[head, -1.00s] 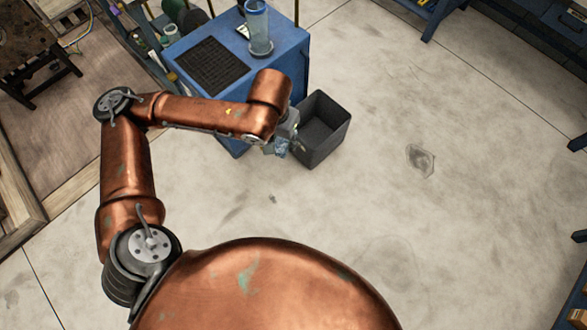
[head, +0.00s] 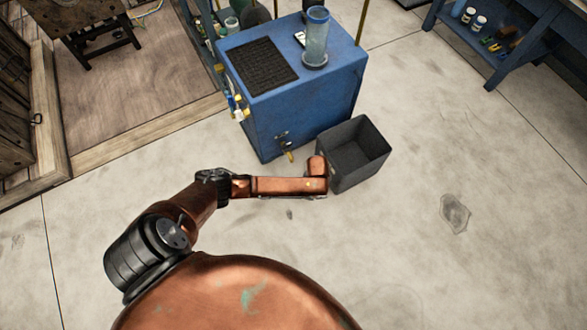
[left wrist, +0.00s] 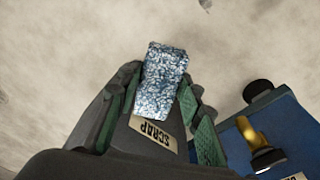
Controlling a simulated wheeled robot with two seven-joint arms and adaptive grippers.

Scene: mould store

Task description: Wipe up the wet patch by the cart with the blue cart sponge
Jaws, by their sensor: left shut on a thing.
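The blue cart (head: 302,105) stands at the top middle of the head view. A dark-edged patch (head: 454,214), which looks like the wet patch, lies on the pale floor to the right of the cart. In the left wrist view, a blue and white speckled sponge (left wrist: 165,80) sits between the green-padded fingers of my left gripper (left wrist: 158,92), which is shut on it. In the head view this gripper and the sponge are hidden by my arm, which ends beside the grey bin. My right gripper is not in view.
A dark grey open bin (head: 353,153) stands against the cart's right side. A clear cylinder (head: 316,40) and a black mat (head: 260,65) are on the cart top. A blue shelf unit (head: 500,45) is at the upper right. The floor around the patch is clear.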

